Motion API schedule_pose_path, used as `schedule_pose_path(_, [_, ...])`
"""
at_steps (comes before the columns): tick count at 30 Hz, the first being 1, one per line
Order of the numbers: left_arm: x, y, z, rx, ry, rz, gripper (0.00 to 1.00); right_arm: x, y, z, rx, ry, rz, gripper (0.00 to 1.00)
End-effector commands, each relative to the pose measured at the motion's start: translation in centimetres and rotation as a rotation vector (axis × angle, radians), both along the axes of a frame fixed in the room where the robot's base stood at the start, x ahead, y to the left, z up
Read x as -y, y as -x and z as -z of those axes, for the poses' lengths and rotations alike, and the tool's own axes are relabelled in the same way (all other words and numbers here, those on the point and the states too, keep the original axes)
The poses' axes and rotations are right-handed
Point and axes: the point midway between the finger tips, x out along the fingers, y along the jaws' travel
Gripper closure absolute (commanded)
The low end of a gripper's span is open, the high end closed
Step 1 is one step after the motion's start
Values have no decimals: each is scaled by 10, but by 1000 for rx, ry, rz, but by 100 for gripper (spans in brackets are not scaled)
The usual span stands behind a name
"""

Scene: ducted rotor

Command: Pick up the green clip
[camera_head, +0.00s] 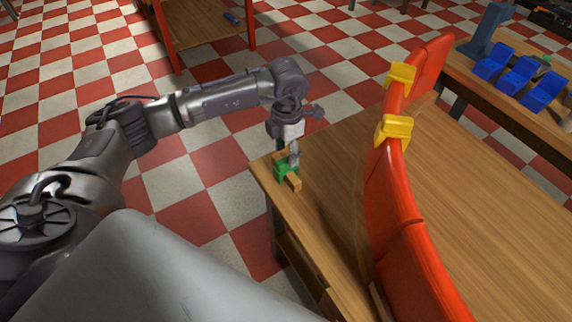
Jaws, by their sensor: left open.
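The green clip (284,172) is small and sits at the near left corner of the wooden table, by a small wooden block (294,184). My left gripper (293,158) points down right above the clip, with its fingers at or very close to it. The gripper is open, but its fingers partly cover the clip, so I cannot tell whether they touch it. My right gripper is not in view.
A tall curved red duct part (400,235) stands on the wooden table (490,200), with yellow clips (393,129) on its edge. Blue bins (518,76) stand on another table at the upper right. Checkered floor lies left of the table.

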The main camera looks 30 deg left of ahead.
Motion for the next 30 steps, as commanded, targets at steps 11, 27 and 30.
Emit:
schedule_pose_path(11, [-1, 3, 36, 0, 0, -1, 46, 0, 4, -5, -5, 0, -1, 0])
schedule_pose_path(27, [-1, 3, 35, 0, 0, -1, 100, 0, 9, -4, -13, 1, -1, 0])
schedule_pose_path(30, [-1, 3, 35, 0, 0, -1, 100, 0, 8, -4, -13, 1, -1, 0])
